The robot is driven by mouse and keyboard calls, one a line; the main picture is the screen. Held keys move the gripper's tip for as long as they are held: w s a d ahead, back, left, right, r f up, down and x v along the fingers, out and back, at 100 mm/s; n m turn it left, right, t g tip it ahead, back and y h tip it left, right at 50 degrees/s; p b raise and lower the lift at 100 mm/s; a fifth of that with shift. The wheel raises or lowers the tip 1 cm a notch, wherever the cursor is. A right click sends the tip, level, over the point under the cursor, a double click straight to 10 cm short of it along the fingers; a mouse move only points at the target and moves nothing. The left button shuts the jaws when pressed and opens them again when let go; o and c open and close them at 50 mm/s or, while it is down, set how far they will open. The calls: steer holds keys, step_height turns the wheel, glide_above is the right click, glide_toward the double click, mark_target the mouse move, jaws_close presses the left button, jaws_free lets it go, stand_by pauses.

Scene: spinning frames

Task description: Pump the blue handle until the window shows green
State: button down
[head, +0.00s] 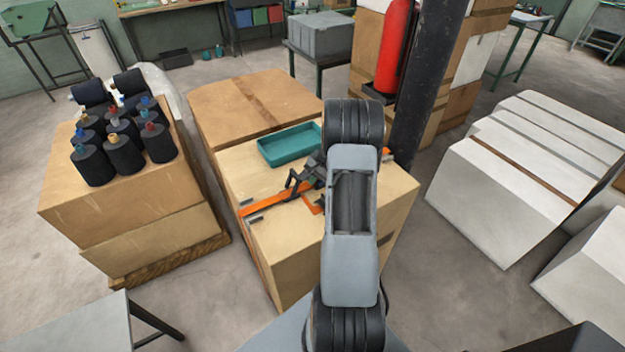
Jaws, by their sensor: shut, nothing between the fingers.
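My gripper (291,189) shows as dark, thin parts to the left of my arm, low over the wooden-topped box (285,245). It looks shut and empty. An orange bar (265,208) lies on the box top beside and partly under the gripper, with small grey pieces near its left end. A smaller orange piece (385,154) shows to the right of my arm. I see no blue handle and no window; my arm covers the middle of the box top, so they may be hidden. I cannot tell whether the gripper touches the bar.
A teal tray (290,147) sits on the box's far part. Several dark spools (124,155) stand on a carton stack (130,220) at left. A dark post (425,90) and red cylinder (394,45) rise behind, right of my arm. White blocks (515,175) stand at right.

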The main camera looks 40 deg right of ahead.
steer(key=shift+a+r+p, duration=0.1)
steer(key=shift+a+p, duration=0.05)
steer(key=shift+p, duration=0.35)
steer(key=shift+w+a+r, duration=0.15)
steer(key=shift+a+r, duration=0.3)
steer(key=shift+r, duration=0.3)
steer(key=shift+r+p, duration=0.1)
steer(key=shift+p, duration=0.25)
steer(key=shift+r, duration=0.15)
steer(key=r+p, duration=0.1)
steer(key=a+r, duration=0.1)
steer(key=a+r+p, duration=0.1)
steer(key=r, duration=0.1)
steer(key=shift+w+r+p, duration=0.1)
steer(key=shift+w+p, duration=0.05)
steer(key=shift+p, duration=0.2)
steer(key=shift+a, duration=0.1)
